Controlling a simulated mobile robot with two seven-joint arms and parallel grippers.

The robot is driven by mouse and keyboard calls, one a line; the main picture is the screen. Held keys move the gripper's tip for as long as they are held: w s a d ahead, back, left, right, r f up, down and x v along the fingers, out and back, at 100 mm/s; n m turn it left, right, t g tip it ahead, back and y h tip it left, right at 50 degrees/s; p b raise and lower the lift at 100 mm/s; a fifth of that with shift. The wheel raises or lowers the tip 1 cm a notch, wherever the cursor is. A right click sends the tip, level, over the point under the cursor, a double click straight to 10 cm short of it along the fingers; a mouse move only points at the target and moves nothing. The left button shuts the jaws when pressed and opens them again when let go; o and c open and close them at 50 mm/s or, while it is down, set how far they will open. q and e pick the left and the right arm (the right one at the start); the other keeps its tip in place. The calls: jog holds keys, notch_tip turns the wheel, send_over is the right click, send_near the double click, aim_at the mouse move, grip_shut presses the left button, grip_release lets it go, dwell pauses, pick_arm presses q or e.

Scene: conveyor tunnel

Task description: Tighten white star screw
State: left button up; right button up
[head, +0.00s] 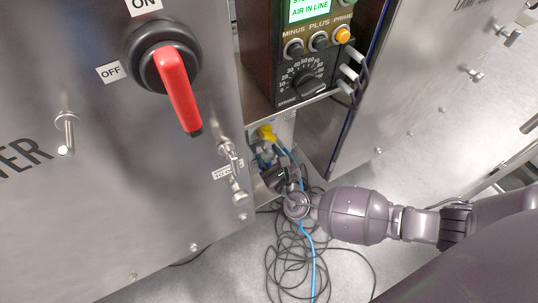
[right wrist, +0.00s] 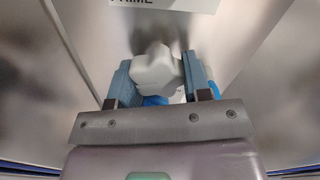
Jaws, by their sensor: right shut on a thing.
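The white star screw (right wrist: 155,70) is a pale lobed knob in the right wrist view. It sits between the blue-grey fingers of my right gripper (right wrist: 160,85), which is shut on it. In the head view my right gripper (head: 272,168) reaches into the open cabinet below the control unit. There the screw is small and largely hidden by the gripper. A yellow star screw (head: 267,132) is just above the gripper. My left gripper is not in view.
A blue cable (head: 302,190) runs down beside my right gripper to tangled black cables (head: 290,265) on the floor. An open metal door (head: 410,80) stands to the right. A panel with a red switch handle (head: 179,88) is at left.

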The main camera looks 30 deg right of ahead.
jog(key=m, duration=0.1)
jog(key=m+b, duration=0.1)
jog(key=shift+s+f+m, duration=0.1)
jog(key=shift+f+m, duration=0.1)
jog(key=shift+m, duration=0.1)
jog(key=shift+a+r+m+b, duration=0.1)
jog(key=shift+m+b, duration=0.2)
jog(key=shift+m, duration=0.6)
jog(key=m, duration=0.6)
jog(key=shift+a+r, duration=0.15)
jog(key=m, duration=0.5)
jog(key=shift+a+r+m, duration=0.1)
jog(key=shift+m, duration=0.3)
jog(key=m, duration=0.4)
jog(key=shift+r+m, duration=0.15)
jog(key=shift+m, duration=0.15)
jog(key=o, duration=0.9)
